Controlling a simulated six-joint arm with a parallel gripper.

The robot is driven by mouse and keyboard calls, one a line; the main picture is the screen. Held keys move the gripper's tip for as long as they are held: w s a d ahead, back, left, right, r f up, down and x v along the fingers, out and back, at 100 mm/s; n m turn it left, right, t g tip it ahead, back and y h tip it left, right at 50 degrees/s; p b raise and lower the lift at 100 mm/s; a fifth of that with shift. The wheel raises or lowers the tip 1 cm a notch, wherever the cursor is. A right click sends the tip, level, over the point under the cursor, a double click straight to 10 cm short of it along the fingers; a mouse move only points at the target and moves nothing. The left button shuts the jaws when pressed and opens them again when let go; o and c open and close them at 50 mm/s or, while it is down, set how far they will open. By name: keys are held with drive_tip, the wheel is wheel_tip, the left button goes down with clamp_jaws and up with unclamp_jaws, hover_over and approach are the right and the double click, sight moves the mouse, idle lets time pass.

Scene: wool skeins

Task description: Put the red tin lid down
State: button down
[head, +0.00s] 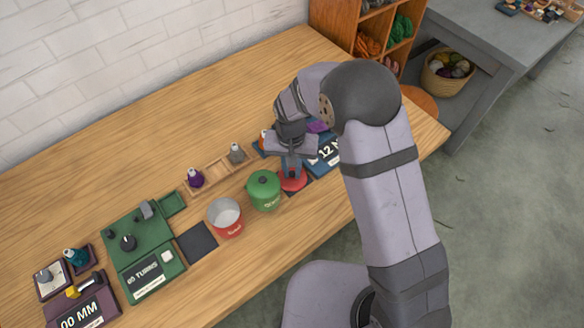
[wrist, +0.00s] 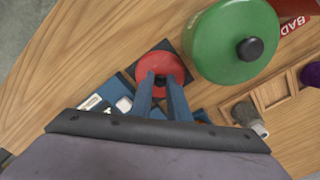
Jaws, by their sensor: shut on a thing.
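The red tin lid (head: 293,183) is round and lies level, just right of the green tin. It also shows in the wrist view (wrist: 160,66), over a dark square pad (wrist: 172,45). My gripper (head: 292,172) points down and is shut on the lid's knob; its two blue fingers (wrist: 162,78) meet at the lid's middle. I cannot tell whether the lid touches the pad. The knob is mostly hidden by the fingers. The red tin (head: 226,218) stands open, without a lid, left of the green tin.
The green tin (head: 263,190) with its lid on stands close beside the red lid. A bare dark pad (head: 196,242) lies left of the red tin. A wooden tray (head: 215,170) and a blue device reading 12 (head: 327,152) are near. The table's back left is clear.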

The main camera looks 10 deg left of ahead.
sight(291, 173)
drive_tip(key=shift+f, duration=0.1)
drive_tip(key=c, duration=1.7)
unclamp_jaws()
wheel_tip(291, 173, up, 12)
drive_tip(key=shift+a+r+b, duration=0.1)
drive_tip(key=shift+r+b, duration=0.05)
drive_tip(key=shift+b, duration=1.1)
drive_tip(key=s+d+f, duration=0.1)
drive_tip(key=s+d, duration=0.4)
drive_tip(key=d, duration=0.2)
drive_tip(key=s+d+f, duration=0.1)
drive_tip(key=s+d, duration=0.4)
drive_tip(key=d, duration=0.2)
drive_tip(key=s+d, duration=0.5)
drive_tip(key=d, duration=0.2)
drive_tip(key=shift+s+d+f, duration=0.3)
drive_tip(key=shift+s+f, duration=0.1)
